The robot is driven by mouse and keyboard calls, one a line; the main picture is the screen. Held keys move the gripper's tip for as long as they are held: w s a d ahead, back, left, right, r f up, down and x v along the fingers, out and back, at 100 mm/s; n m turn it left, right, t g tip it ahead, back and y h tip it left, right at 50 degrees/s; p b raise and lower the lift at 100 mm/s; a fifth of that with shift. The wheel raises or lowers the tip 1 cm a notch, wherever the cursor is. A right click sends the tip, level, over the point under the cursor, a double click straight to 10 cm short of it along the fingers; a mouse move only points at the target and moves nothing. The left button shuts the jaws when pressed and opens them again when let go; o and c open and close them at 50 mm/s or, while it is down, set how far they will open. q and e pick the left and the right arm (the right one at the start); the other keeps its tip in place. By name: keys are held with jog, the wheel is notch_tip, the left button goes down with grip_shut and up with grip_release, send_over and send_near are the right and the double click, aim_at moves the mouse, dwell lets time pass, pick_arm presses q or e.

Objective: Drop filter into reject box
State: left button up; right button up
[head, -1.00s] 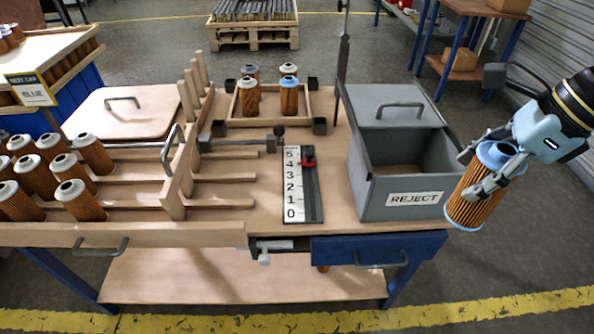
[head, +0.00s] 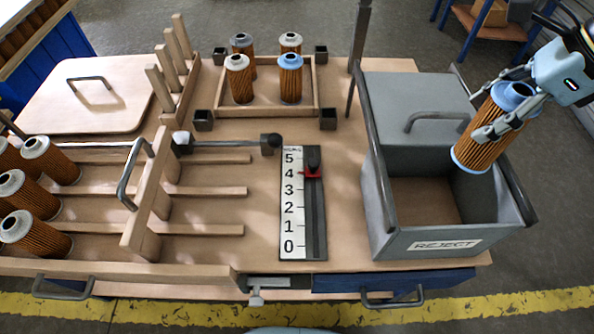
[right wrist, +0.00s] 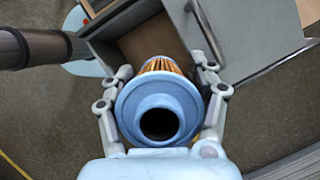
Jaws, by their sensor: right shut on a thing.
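My right gripper (head: 501,104) is shut on a filter (head: 482,140) with a blue cap and an orange pleated body. The filter is tilted, held above the right rear part of the grey reject box (head: 445,242). The box is open at the front half, with a bare brown floor showing and a grey covered part with a handle behind. In the right wrist view the filter's blue cap (right wrist: 160,92) with its dark hole sits between the fingers, and part of the box (right wrist: 190,45) shows beyond it. My left gripper is not in view.
A wooden frame tray (head: 262,113) at the back holds several filters, one blue-capped. A gauge with a red slider (head: 312,172) stands left of the box. More filters (head: 40,235) lie in wooden lanes at left. A dark upright post (head: 358,55) rises behind the box's left side.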

aim_at(456, 149)
notch_tip(456, 149, down, 3)
jog(key=shift+s+b, duration=0.1)
jog(key=shift+b, duration=0.7)
notch_tip(456, 149, down, 2)
jog(key=shift+f+b, duration=0.25)
jog(key=shift+b, duration=0.45)
jog(key=o, duration=0.8)
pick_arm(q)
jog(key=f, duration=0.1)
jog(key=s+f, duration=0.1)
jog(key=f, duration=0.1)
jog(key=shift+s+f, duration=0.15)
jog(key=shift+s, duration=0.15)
pick_arm(e)
jog(key=o, duration=0.6)
jog(key=shift+c, duration=0.2)
jog(key=v, duration=1.2)
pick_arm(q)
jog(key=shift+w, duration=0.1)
